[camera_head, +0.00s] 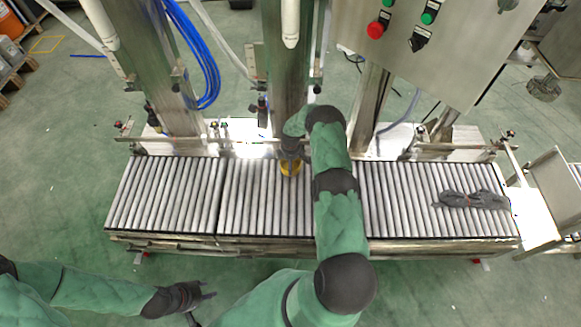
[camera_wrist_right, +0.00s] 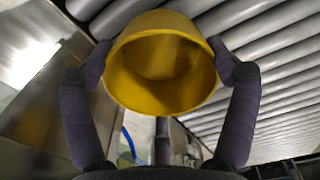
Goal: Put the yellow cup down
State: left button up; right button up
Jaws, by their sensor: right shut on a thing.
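The yellow cup (camera_wrist_right: 161,62) fills the upper middle of the right wrist view, its open mouth facing the camera. My right gripper (camera_wrist_right: 160,72) is shut on it, one finger on each side of the rim. Whether the cup touches the rollers cannot be told. My left gripper (camera_head: 205,297) is in front of the conveyor, low in the head view, with its fingers apart and nothing between them.
A dark grey glove (camera_head: 470,200) lies on the rollers at the right end. Metal posts and a control box (camera_head: 420,45) with buttons stand behind the conveyor. Blue hoses (camera_head: 205,60) hang at the left post. The left rollers are clear.

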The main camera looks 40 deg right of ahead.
notch_tip(320, 180, down, 2)
jog(key=shift+f, duration=0.1)
jog(key=o, duration=0.9)
jog(key=shift+s, duration=0.1)
jog(key=shift+o, duration=0.2)
